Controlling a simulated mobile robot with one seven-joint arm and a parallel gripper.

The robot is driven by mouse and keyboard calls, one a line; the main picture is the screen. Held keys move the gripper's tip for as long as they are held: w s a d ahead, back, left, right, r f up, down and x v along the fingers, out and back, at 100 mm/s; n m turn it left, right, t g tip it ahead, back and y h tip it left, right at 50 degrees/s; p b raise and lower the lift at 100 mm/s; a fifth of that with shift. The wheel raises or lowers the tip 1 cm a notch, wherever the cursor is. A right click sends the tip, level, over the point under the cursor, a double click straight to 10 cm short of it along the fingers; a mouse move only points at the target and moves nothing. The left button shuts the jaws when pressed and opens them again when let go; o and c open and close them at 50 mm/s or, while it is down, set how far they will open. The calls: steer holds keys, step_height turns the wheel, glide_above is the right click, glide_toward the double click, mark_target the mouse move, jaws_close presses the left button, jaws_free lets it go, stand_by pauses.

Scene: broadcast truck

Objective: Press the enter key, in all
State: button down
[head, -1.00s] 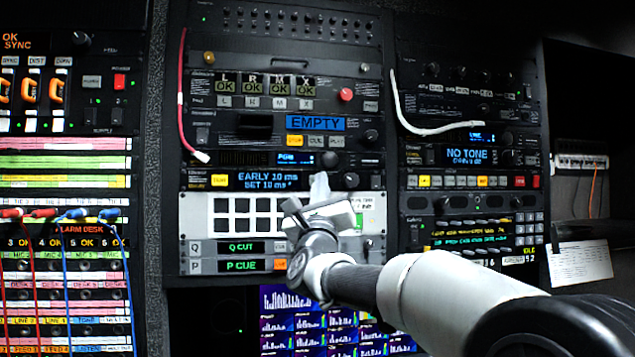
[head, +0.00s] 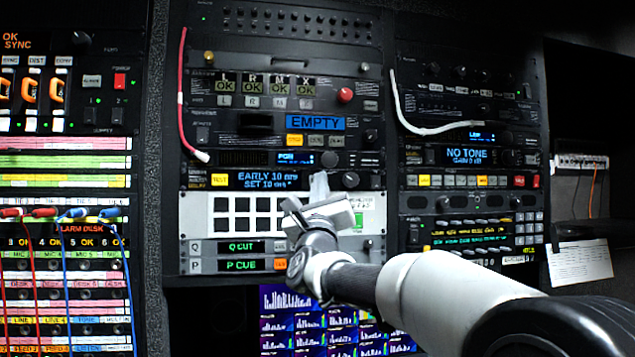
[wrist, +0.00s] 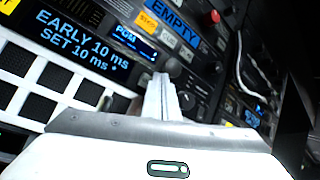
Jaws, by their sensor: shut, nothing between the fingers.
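The delay unit's display (head: 264,180) reads "EARLY 10 ms" and "SET 10 ms" with a small mark after it; it also shows in the wrist view (wrist: 78,46). A yellow button (head: 219,180) is at its left and a round knob (head: 350,180) at its right. My gripper (head: 319,183) is shut and empty, its fingertips just right of this display, in front of the panel. In the wrist view the shut fingers (wrist: 162,88) point at the panel beside the display. I cannot read any key marked enter; the fingers cover part of the panel. I cannot tell whether they touch it.
A white panel with dark square keys (head: 242,215) is just below, with Q CUT (head: 243,247) and P CUE (head: 242,265) rows under it. A red cable (head: 181,100) and a white cable (head: 420,128) hang on the racks. A keypad (head: 531,225) is at the right.

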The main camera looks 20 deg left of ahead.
steer(key=shift+w+a, duration=0.15)
steer(key=shift+w, duration=0.15)
steer(key=shift+w+a, duration=0.2)
steer(key=shift+w, duration=0.05)
stand_by(0.5)
steer(key=shift+s+d+f+b, duration=0.1)
steer(key=shift+b, duration=0.4)
steer(key=shift+s+d+b, duration=0.3)
steer(key=shift+s+b, duration=0.25)
steer(key=shift+b, duration=0.4)
steer(key=s+d+b, duration=0.1)
steer(key=b, duration=0.1)
steer(key=s+b, duration=0.2)
steer(key=s+d+b, duration=0.1)
steer(key=shift+s+d+b, duration=0.15)
steer(key=shift+d+b, duration=0.2)
steer(key=shift+b, duration=0.05)
